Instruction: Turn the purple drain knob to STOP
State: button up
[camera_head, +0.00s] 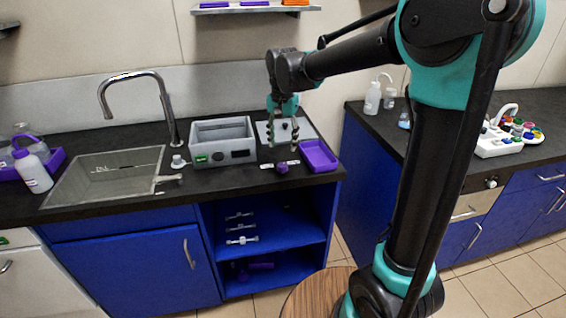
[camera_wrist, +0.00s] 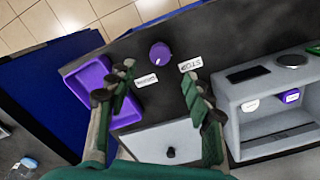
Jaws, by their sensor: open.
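The purple drain knob (camera_wrist: 160,52) sits on the dark counter, with a small white mark on its edge in the wrist view. A white STOP label (camera_wrist: 188,65) lies to its right there, and another white label (camera_wrist: 146,79) lies below it, its print hard to read. The knob also shows in the head view (camera_head: 282,168) near the counter's front edge. My gripper (camera_head: 283,142) is above the counter, just above and behind the knob in the head view. Its two fingers are spread wide in the wrist view (camera_wrist: 158,86), with nothing between them, apart from the knob.
A grey box (camera_head: 222,152) stands left of the knob, and a purple tray (camera_head: 318,156) lies to its right. A flat grey plate (camera_wrist: 165,142) with a black knob lies close by. The sink (camera_head: 105,175) and tap (camera_head: 165,105) are further left.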

aim_at(282, 165)
notch_tip(282, 165, down, 8)
jog(key=shift+f, duration=0.15)
jog(key=shift+c, duration=0.6)
jog(key=c, duration=1)
jog(key=shift+c, duration=0.2)
